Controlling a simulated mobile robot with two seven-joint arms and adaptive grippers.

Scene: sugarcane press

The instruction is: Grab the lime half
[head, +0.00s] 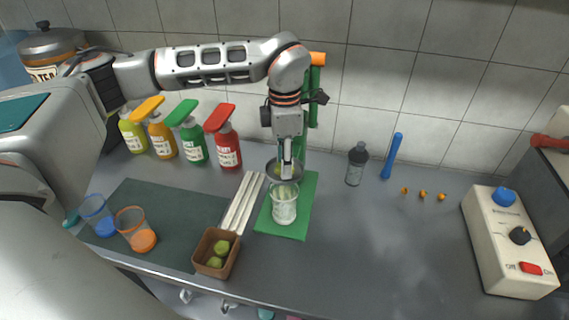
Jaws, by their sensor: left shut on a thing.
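My left gripper (286,172) comes down from above over the dark strainer bowl (271,172) of the green press (309,190). It is shut on a small green piece that looks like a lime half, mostly hidden by the fingers and the bowl. Two more green lime pieces, one lime half (221,248) and another lime half (215,262), lie in a brown box (205,245) at the front. A clear glass (284,208) with whitish contents stands on the press base below the bowl. My right gripper is not in view.
Yellow, orange, green and red bottles (228,150) stand along the wall. Two tumblers (137,232) stand on or beside a dark mat (165,212). A shaker (357,165) and blue stick (392,157) are right of the press. The counter (390,245) at front right is clear, up to a control box (500,250).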

